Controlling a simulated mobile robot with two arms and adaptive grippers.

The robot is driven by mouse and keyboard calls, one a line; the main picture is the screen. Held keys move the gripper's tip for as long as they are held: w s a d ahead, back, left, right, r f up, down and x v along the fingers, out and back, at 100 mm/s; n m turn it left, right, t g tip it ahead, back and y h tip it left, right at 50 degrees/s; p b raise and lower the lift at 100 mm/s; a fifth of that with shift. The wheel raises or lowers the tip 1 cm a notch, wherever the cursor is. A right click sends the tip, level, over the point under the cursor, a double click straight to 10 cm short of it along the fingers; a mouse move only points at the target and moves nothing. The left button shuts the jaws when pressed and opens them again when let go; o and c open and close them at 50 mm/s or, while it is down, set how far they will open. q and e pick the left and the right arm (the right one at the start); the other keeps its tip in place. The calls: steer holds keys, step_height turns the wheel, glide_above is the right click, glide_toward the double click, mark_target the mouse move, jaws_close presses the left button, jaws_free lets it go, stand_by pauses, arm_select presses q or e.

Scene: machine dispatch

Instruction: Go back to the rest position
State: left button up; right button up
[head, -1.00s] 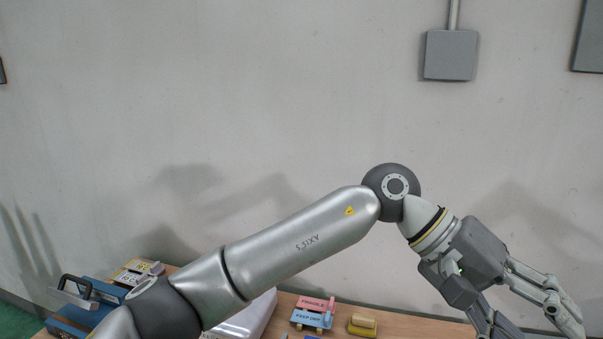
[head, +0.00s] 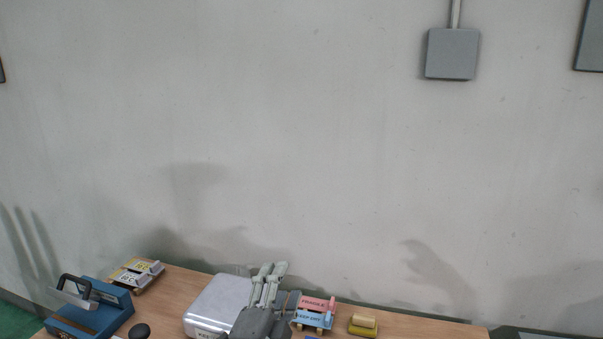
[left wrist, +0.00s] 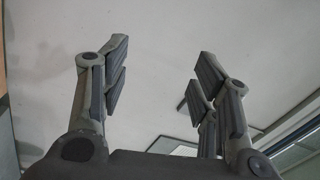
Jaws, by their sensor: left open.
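My left gripper (head: 268,285) is at the bottom middle of the head view, pointing up, in front of the silver box and the label stand. It also fills the lower part of the left wrist view (left wrist: 160,90), where its fingers stand wide apart with nothing between them. My right gripper is in neither view.
A wooden table (head: 420,328) runs along the wall. On it are a blue device with a black handle (head: 95,308), a label holder (head: 137,275), a silver box (head: 218,300), a stand with pink and blue labels (head: 316,312) and a yellow block (head: 363,325). A grey box (head: 452,53) hangs on the wall.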

arm_select(q)
steer(key=s+a+f+n+g+y, duration=0.2)
steer(key=s+a+f+n+g, duration=0.3)
steer(key=f, duration=0.5)
steer(key=s+a+f+n+g+y, duration=0.25)
steer(key=s+a+f+n, duration=0.3)
steer(key=s+f, duration=0.35)
steer(key=s+a+f+n+g, duration=0.3)
steer(key=s+f+g, duration=0.15)
steer(key=s, duration=0.45)
steer(key=s+a+f+n+g, duration=0.25)
steer(key=s+f, duration=0.25)
steer(key=s, duration=0.3)
step_height(320, 180, down, 37)
steer(key=s+g+b, duration=0.2)
steer(key=b, duration=1)
steer(key=s+a+f+b, duration=0.1)
steer(key=s+f+b, duration=0.2)
steer(key=s+f, duration=0.2)
steer(key=s+a+f+b, duration=0.1)
steer(key=s+f+b, duration=0.2)
steer(key=f, duration=0.9)
steer(key=s+a+f+m+b, duration=0.1)
steer(key=s+f+b, duration=0.3)
steer(key=s+f, duration=0.4)
steer(key=shift+s+a+f+g, duration=0.2)
steer(key=shift+f+g, duration=0.25)
steer(key=shift+f, duration=0.25)
